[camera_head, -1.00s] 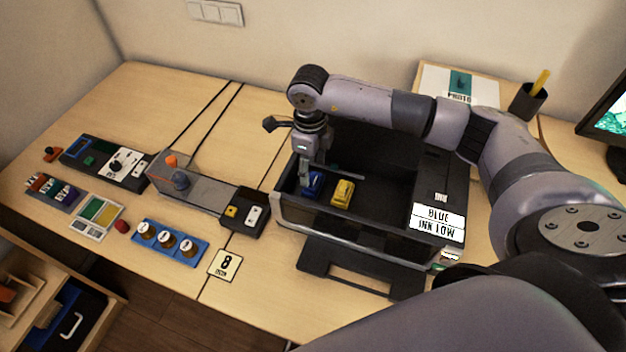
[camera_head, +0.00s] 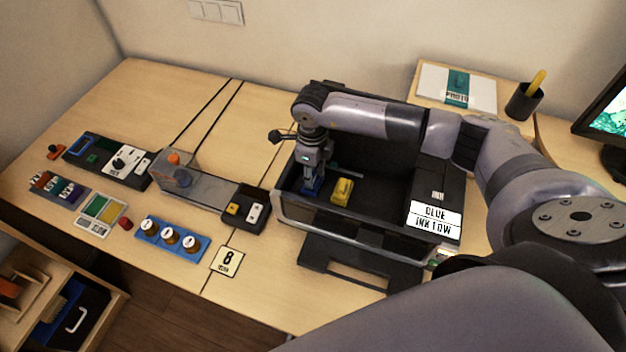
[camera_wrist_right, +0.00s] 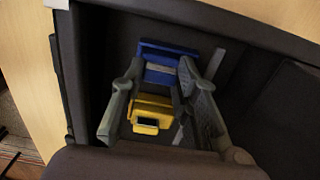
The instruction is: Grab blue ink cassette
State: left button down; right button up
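The blue ink cassette (camera_head: 309,190) sits inside the open black printer (camera_head: 379,224), mostly covered by my right gripper (camera_head: 311,181) in the head view. In the wrist view the blue cassette (camera_wrist_right: 168,50) lies at the fingertips. My right gripper (camera_wrist_right: 160,68) is open, with one finger on each side of the cassette. I cannot tell whether the fingers touch it. A yellow cassette (camera_head: 342,191) sits to its right in the head view; in the wrist view it (camera_wrist_right: 150,112) shows between the fingers, nearer the palm. My left gripper is not in view.
The printer's front wall and raised lid enclose the cassettes closely. A label reading "BLUE INK LOW" (camera_head: 435,219) is on its right part. A black box with buttons (camera_head: 246,209) and a blue tray of knobs (camera_head: 170,241) stand to the left.

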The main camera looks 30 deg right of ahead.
jog(key=c, duration=0.5)
